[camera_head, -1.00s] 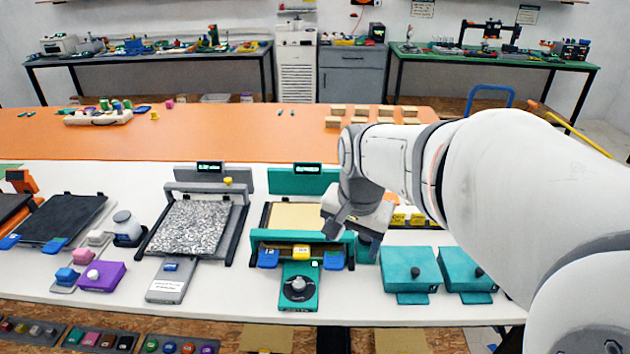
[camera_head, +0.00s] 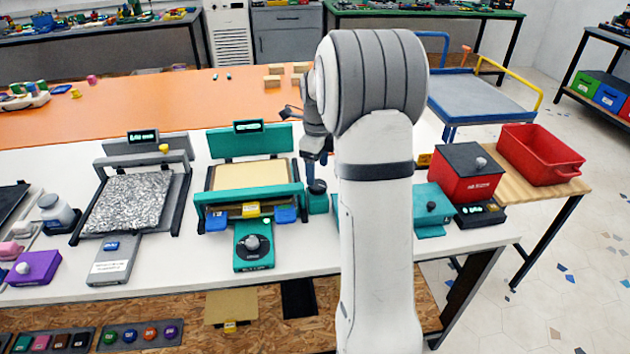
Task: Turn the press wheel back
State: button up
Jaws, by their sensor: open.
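A teal press (camera_head: 250,196) stands on the white table left of my arm, with a tan sheet (camera_head: 248,175) on its bed. A dark round wheel (camera_head: 252,243) sits on the teal panel at its front; it looks like the press wheel. My gripper (camera_head: 318,163) is open, pointing down beside the press's right side, just above a teal block with a dark round top (camera_head: 317,187). Whether it touches that top I cannot tell. My gripper is apart from the wheel, which lies to its lower left.
A grey press (camera_head: 138,203) stands to the left. A red box (camera_head: 467,174), a red bin (camera_head: 541,155) and a teal box (camera_head: 431,210) stand to the right. A blue cart (camera_head: 480,100) is behind. My forearm hides part of the table.

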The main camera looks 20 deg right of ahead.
aim_at(317, 184)
jog(key=shift+f, duration=2.25)
jog(key=shift+c, duration=0.2)
jog(key=c, duration=1)
